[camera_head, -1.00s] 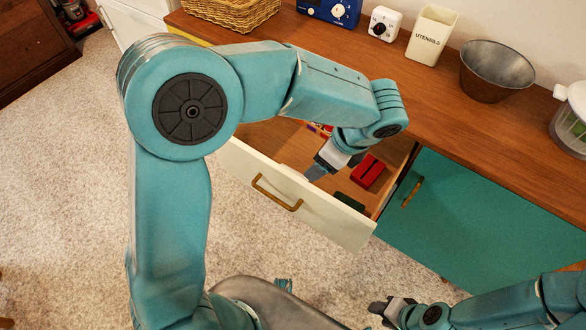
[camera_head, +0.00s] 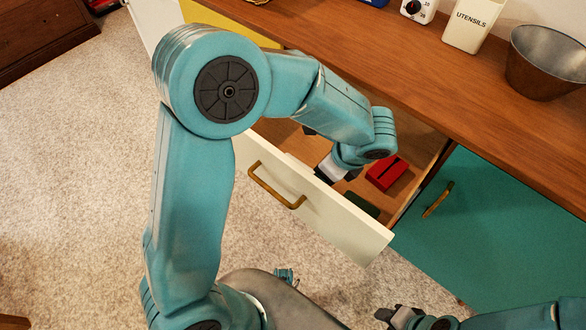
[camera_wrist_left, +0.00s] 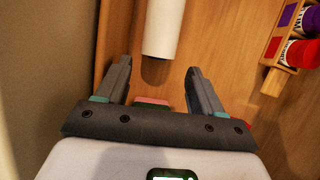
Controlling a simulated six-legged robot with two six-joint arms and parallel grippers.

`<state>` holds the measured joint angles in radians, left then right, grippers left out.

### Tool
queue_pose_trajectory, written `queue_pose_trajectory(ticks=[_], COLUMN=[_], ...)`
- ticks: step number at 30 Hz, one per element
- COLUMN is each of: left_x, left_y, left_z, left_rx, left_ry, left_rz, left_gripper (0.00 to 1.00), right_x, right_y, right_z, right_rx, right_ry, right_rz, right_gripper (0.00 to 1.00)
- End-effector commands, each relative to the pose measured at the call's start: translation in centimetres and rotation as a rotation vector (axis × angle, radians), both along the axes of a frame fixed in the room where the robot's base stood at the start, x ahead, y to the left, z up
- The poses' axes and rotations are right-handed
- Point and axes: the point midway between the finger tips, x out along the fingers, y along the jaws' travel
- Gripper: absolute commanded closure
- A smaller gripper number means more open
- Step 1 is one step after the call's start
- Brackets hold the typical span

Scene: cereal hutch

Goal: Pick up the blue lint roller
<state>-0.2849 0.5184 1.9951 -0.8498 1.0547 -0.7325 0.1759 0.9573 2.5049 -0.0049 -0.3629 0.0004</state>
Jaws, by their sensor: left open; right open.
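In the left wrist view a white cylinder (camera_wrist_left: 163,28) lies on the wooden drawer floor, just beyond and between the fingertips. The roller is hidden there. My right gripper (camera_head: 388,313) is open, low in front of the cabinet.
A wooden rack (camera_wrist_left: 284,69) with purple and red items stands right of the left gripper. A red block (camera_head: 386,173) and dark green item (camera_head: 360,203) lie in the drawer. The counter (camera_head: 440,90) overhangs the drawer's back; a metal bowl (camera_head: 545,63) stands on it.

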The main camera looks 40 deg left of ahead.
Motion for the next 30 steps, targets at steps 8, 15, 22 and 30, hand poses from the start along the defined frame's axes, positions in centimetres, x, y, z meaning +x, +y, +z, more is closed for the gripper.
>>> queue_pose_trajectory(ticks=[8, 15, 22, 30], left_x=[0.2, 0.1, 0.2, 0.2], left_y=[1.0, 2.4, 3.0, 3.0], left_z=[-2.4, -5.6, -6.8, -6.7], left_rx=[0.000, 0.000, 0.000, 0.000], left_ry=[0.001, 0.002, 0.000, 0.000], left_rz=[0.002, 0.002, 0.001, 0.001], left_gripper=[0.33, 0.33, 0.33, 0.76], right_x=[0.0, 0.0, 0.0, 0.0], right_y=[0.0, 0.0, 0.0, 0.0], right_z=[-0.9, -2.5, -2.7, -2.7], right_rx=[0.000, 0.000, 0.000, 0.000], right_ry=[0.000, 0.000, 0.000, 0.000], right_rz=[0.000, 0.000, 0.000, 0.000], right_gripper=[0.57, 0.57, 0.57, 0.57])
